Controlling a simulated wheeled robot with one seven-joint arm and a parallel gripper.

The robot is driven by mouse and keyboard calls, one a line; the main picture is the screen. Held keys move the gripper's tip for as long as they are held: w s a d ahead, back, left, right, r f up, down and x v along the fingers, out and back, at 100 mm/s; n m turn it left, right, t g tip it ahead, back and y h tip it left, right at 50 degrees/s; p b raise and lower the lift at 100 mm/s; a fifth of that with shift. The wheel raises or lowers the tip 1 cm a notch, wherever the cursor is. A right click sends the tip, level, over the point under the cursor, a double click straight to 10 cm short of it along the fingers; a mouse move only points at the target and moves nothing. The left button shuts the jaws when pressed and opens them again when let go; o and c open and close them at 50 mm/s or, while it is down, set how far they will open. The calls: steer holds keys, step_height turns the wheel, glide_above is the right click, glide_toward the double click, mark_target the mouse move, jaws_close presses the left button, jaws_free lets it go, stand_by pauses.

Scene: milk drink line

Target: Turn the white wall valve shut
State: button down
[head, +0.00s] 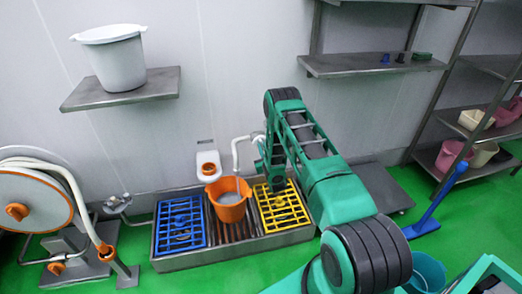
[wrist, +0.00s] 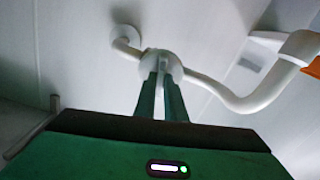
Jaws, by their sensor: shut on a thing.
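The white wall valve (wrist: 175,67) sits on a white pipe that comes from a round wall flange (wrist: 127,34) and bends away to the right in the wrist view. In the head view the white pipe (head: 236,153) shows left of my arm, with the valve mostly hidden behind my wrist. My gripper (wrist: 162,80) is shut on the valve's white handle (wrist: 163,66), one green finger on each side. The handle's exact angle is hard to tell. In the head view my gripper (head: 262,143) is at the wall, its fingers barely visible.
An orange bucket (head: 229,212) stands on the floor grate below the pipe, between a blue rack (head: 180,224) and a yellow rack (head: 279,212). A steel shelf (head: 372,66) hangs above right. A hose reel (head: 30,200) stands left.

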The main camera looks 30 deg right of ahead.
steer(key=shift+a+f+m, duration=0.1)
steer(key=shift+m, duration=1.1)
steer(key=c, duration=1.8)
jaws_free()
steer(key=v, duration=1)
steer(key=shift+s, duration=0.4)
